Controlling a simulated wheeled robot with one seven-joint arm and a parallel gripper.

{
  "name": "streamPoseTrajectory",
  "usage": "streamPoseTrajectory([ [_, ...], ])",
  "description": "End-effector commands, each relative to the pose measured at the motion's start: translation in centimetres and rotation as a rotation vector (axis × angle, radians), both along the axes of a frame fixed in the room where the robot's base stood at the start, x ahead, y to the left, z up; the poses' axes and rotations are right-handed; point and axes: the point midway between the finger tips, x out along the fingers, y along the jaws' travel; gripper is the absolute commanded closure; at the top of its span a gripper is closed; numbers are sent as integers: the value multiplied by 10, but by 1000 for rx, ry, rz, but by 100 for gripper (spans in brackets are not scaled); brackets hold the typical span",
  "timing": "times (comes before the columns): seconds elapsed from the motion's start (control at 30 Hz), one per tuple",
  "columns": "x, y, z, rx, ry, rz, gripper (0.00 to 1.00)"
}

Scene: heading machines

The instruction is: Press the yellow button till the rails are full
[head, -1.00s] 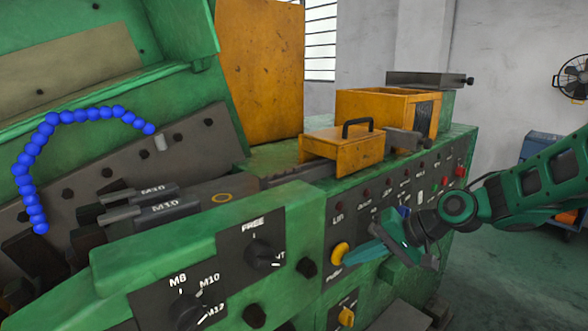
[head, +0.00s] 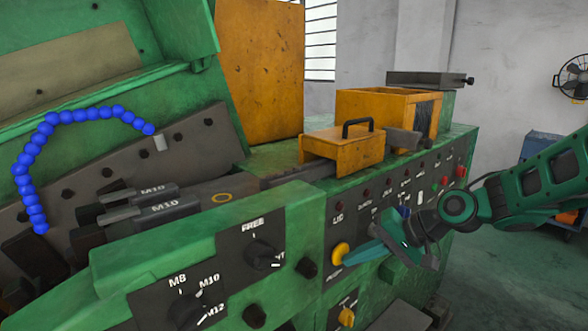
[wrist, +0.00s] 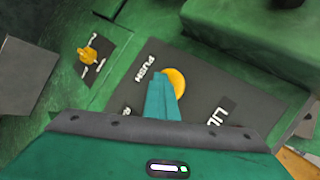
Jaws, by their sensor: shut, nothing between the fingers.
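The round yellow button (head: 340,253) is on the dark front panel of the green machine. In the wrist view the yellow button (wrist: 174,82) sits beside the word PUSH. My gripper (head: 352,256) has its teal fingers shut and empty, pointing left at the button. In the wrist view the fingertips (wrist: 159,77) overlap the button's edge; I cannot tell whether they press it. The dark rails (head: 295,175) run from the yellow handled box (head: 342,147) down to the M10 blocks; their contents are too small to make out.
A selector knob (head: 263,256) and another knob (head: 188,309) are left of the button. A yellow switch (head: 347,317) is below it, also in the wrist view (wrist: 88,55). Indicator lamps line the panel to the right. A blue bead hose (head: 28,180) arcs at left.

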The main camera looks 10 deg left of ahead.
Motion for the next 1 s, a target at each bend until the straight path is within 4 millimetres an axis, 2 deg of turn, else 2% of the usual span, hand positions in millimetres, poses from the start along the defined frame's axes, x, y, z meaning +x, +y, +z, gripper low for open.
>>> streamPoseTrajectory([
  [0.03,2,8,7,16,-18,9,100],
  [0.47,3,10,7,16,-19,10,100],
  [1.0,10,24,8,16,-15,16,100],
])
